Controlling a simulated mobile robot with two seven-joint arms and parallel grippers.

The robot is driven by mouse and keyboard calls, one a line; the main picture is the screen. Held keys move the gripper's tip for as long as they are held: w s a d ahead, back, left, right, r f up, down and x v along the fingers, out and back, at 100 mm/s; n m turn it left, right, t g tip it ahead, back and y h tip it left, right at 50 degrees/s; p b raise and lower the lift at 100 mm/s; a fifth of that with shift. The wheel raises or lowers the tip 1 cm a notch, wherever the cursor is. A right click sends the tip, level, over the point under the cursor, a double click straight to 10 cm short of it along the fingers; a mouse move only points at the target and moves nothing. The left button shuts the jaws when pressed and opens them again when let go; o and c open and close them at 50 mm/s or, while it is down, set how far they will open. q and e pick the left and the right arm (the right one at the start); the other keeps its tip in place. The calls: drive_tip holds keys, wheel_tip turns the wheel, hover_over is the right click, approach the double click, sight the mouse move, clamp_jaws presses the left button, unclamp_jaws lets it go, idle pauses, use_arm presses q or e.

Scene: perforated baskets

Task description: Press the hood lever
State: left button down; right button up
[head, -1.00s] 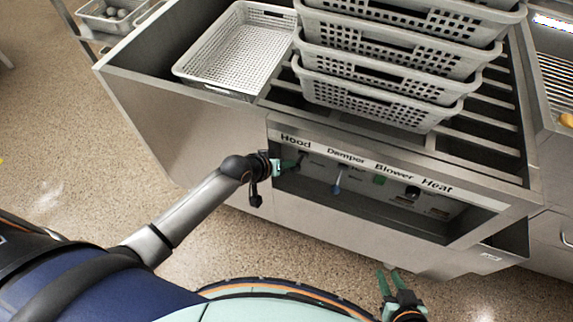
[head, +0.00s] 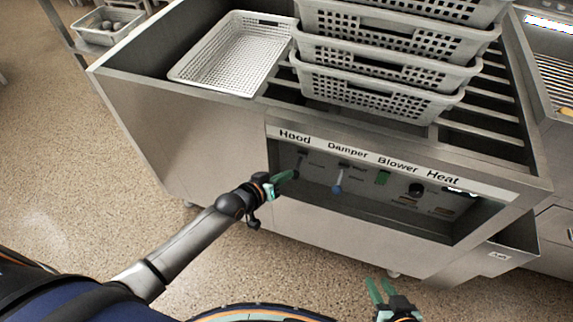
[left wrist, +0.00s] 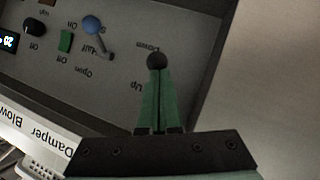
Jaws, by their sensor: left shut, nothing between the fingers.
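The hood lever (head: 299,163) is on the recessed control panel, below the "Hood" label, and partly hidden by my left gripper in the head view. Its round black knob (left wrist: 156,60) shows in the left wrist view, beside the "Down" marking. My left gripper (head: 294,174) is shut with nothing between its green fingers. In the left wrist view its fingertips (left wrist: 157,72) line up with the knob, touching it or just short of it; I cannot tell which. My right gripper (head: 378,286) is open and empty, low in the head view, away from the panel.
The blue damper lever (head: 338,188) stands right of the hood lever, then a green blower switch (head: 382,178) and a black heat knob (head: 416,190). The panel's metal frame (head: 350,145) surrounds the recess. Perforated baskets (head: 375,85) are stacked above. The floor in front is clear.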

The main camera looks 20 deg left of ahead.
use_arm(q)
drive_tip(key=shift+f, duration=0.45)
use_arm(e)
drive_tip(key=shift+w+r, duration=0.2)
drive_tip(key=shift+w, duration=0.15)
use_arm(q)
drive_tip(key=shift+r, duration=0.1)
drive_tip(key=shift+r+p, duration=0.75)
drive_tip(key=shift+p, duration=0.15)
use_arm(e)
drive_tip(key=shift+s+r, duration=0.3)
drive_tip(key=shift+r, duration=0.4)
drive_tip(key=shift+f, duration=0.1)
drive_tip(key=shift+d, duration=0.1)
